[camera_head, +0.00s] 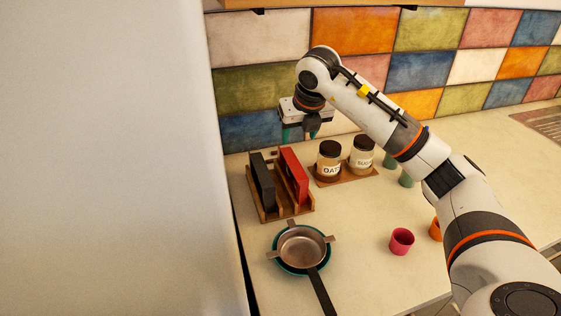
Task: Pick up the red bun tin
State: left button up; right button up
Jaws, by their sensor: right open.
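The red bun tin (293,174) stands on edge in a wooden rack (294,210) on the counter, beside a dark tin (263,181) to its left. My right arm reaches in from the right. My right gripper (300,133) is above and behind the rack, close to the tiled wall, with its fingers pointing down. It is open and appears apart from the red tin, a little beyond its top edge. Its fingertips are small and partly hidden in this view. My left gripper does not show.
Two labelled jars (328,162) with dark lids stand on a wooden board (350,176) right of the rack. A pan (303,248) sits in front of the rack. A pink cup (401,241) and an orange cup (435,229) stand further right. A white wall (110,160) closes the left side.

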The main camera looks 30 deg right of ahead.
jog(key=p, duration=0.2)
send_near(294, 163)
jog(key=shift+w+f, duration=0.55)
jog(key=shift+f, duration=0.2)
jog(key=shift+w+f, duration=0.2)
jog(key=shift+f, duration=0.15)
jog(key=shift+w+f, duration=0.1)
jog(key=shift+f, duration=0.15)
jog(key=p+x, duration=0.1)
jog(key=x, duration=0.1)
jog(key=p+x, duration=0.1)
jog(key=x, duration=0.1)
jog(key=shift+d+f, duration=0.15)
jog(key=shift+f, duration=0.3)
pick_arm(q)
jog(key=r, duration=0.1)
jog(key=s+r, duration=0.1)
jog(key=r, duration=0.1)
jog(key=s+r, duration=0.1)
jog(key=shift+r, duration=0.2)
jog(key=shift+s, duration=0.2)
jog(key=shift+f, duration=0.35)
pick_arm(e)
jog(key=shift+f, duration=0.3)
